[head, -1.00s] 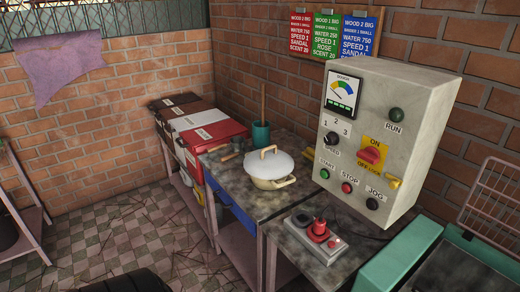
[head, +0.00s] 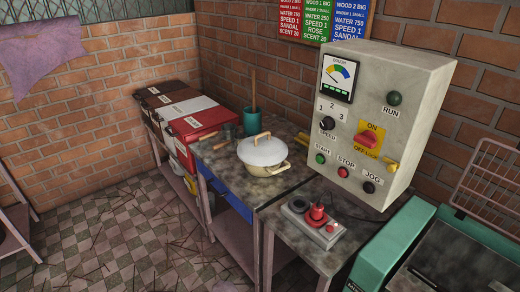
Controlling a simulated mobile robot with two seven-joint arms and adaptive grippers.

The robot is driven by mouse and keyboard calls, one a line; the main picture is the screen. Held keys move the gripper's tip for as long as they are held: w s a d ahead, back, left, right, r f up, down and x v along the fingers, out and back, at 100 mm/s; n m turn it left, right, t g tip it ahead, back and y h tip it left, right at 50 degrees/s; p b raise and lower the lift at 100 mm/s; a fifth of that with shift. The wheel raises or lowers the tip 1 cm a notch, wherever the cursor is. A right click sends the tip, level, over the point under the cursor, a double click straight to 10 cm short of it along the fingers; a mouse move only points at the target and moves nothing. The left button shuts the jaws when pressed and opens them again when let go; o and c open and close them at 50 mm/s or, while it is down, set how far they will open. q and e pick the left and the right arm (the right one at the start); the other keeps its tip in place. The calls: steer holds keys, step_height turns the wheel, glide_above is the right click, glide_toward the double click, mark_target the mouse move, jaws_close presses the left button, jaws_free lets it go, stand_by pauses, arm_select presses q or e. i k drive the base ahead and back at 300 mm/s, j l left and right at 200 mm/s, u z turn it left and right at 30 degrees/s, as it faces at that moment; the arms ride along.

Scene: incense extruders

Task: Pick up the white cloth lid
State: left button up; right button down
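A round white lid (head: 262,150) with a tan arched handle sits on a cream pot (head: 268,169) on the dark-topped bench. It is the white lid that shows most clearly; I cannot tell whether it is cloth. A white-topped bin (head: 184,108) stands farther back in a row, between a red-topped bin (head: 204,124) and a dark-topped one (head: 162,91). Neither of my grippers is in view, and nothing touches the lid.
A teal cup (head: 251,123) with a wooden stick stands behind the pot. A grey control box (head: 400,85) rises to the right, above a small red-knobbed unit (head: 316,216). A teal machine (head: 385,245) fills the lower right. The tiled floor (head: 110,235) at left is open, with scattered sticks.

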mark_target(262, 150)
steer(key=i+j+z, duration=0.15)
steer(key=z, duration=0.35)
steer(key=i+j+z, duration=0.3)
steer(key=z, duration=0.2)
steer(key=i+j+z, duration=0.2)
steer(key=j+z, duration=0.3)
steer(key=l, duration=0.15)
